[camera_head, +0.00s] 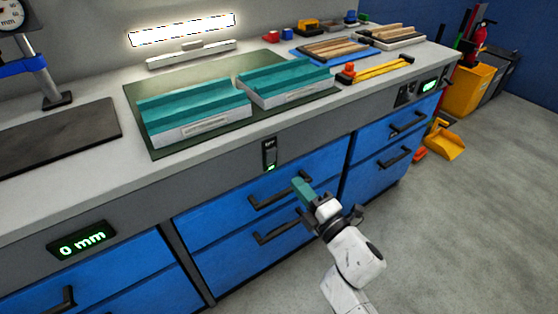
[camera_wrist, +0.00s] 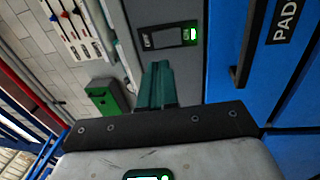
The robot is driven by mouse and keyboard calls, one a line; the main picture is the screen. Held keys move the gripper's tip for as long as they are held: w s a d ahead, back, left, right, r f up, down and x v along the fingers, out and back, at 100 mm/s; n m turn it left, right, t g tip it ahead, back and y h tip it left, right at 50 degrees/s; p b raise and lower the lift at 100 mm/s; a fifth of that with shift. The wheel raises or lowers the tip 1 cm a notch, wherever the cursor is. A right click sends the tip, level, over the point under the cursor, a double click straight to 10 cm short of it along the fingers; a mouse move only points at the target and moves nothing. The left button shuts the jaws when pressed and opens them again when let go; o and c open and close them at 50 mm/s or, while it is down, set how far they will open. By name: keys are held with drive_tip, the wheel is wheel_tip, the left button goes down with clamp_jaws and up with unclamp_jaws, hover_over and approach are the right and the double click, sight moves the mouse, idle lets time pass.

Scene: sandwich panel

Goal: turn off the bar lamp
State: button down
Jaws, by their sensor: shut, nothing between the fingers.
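The bar lamp (camera_head: 182,31) is lit, a bright white bar on the wall above the back of the bench in the head view. A small dark rocker switch (camera_head: 269,154) with a green light at its lower end is set in the grey front strip of the bench. The switch also shows in the wrist view (camera_wrist: 168,38), with its green light at the right end. My gripper (camera_head: 298,182) has teal fingers, shut and empty, below and right of the switch in the head view. In the wrist view the fingertips (camera_wrist: 158,66) point towards the switch, apparently short of it.
Blue drawers (camera_head: 225,210) with protruding black handles (camera_head: 280,190) lie below the switch, close to my gripper. Two teal-topped blocks (camera_head: 195,108) rest on a green mat (camera_head: 160,152). A green "0 mm" display (camera_head: 82,241) is at lower left. Floor at right is mostly clear.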

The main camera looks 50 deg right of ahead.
sight(272, 153)
drive_tip(key=x, duration=0.9)
drive_tip(key=shift+w+p, duration=0.1)
drive_tip(key=shift+p, duration=0.3)
drive_tip(key=shift+r, duration=0.15)
drive_tip(key=r+p, duration=0.1)
drive_tip(key=p, duration=0.3)
drive_tip(key=shift+w+g, duration=0.25)
drive_tip(key=shift+g, duration=0.05)
drive_tip(key=shift+f+b, duration=0.4)
